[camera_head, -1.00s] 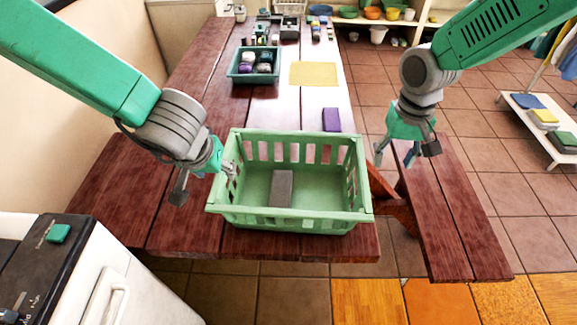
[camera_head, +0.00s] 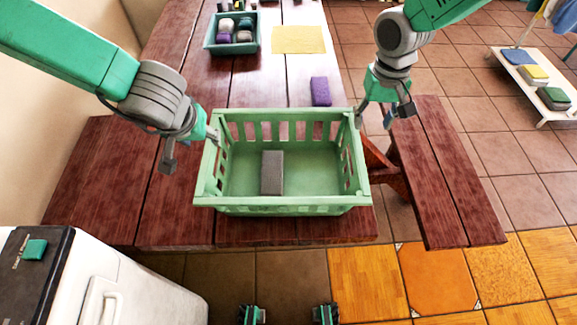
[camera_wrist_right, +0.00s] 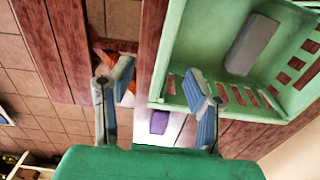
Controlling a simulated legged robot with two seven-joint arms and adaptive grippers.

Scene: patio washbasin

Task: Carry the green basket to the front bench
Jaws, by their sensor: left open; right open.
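The green basket (camera_head: 290,204) stands upright near the close end of the dark red wooden table (camera_head: 90,190). A grey block (camera_head: 272,172) lies inside it; both the basket (camera_wrist_right: 178,50) and the block (camera_wrist_right: 252,45) show in the right wrist view. My left gripper (camera_head: 190,148) is open at the basket's left wall, one finger near the rim and one outside; contact is unclear. My right gripper (camera_head: 383,114) is open by the basket's far right corner. In the right wrist view its fingers (camera_wrist_right: 158,84) are empty, one close to the basket wall. A wooden bench (camera_head: 440,170) runs along the table's right side.
A purple block (camera_head: 320,91) and a yellow cloth (camera_head: 299,40) lie beyond the basket. A teal tray (camera_head: 232,47) with several items is further back. A white appliance (camera_head: 120,270) stands at the lower left. A low white rack (camera_head: 540,100) stands at the right. The bench top is clear.

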